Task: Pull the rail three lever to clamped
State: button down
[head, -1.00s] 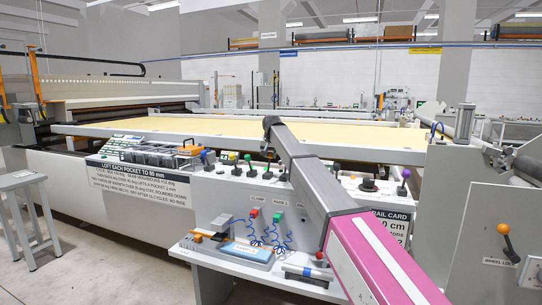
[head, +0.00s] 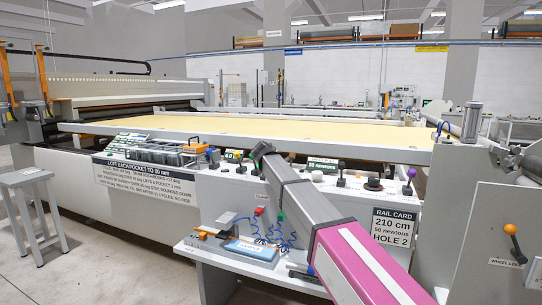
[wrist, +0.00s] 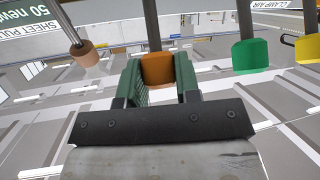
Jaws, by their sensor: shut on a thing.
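In the wrist view an orange-brown lever knob (wrist: 157,68) on a dark rod sits between the two green fingers of my gripper (wrist: 160,80). The fingers are shut on it. In the head view my gripper (head: 262,152) is at the lever row on the front console, and my arm hides the held lever there. No rail number is readable beside the knob, so I cannot tell which rail it serves.
A green knob (wrist: 250,56) and a yellow knob (wrist: 308,49) stand to the right in the wrist view, a tan knob (wrist: 85,54) to the left. The rail card (head: 392,229) reads 210 cm, 50 newtons, hole 2. A stool (head: 35,200) stands at left.

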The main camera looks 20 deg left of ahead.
jog(key=shift+s+f, duration=0.3)
jog(key=shift+s, duration=0.25)
jog(key=shift+s+f, duration=0.1)
jog(key=c, duration=0.8)
grip_release()
jog(key=shift+a, duration=0.1)
jog(key=v, duration=1)
jog(key=shift+s, duration=0.35)
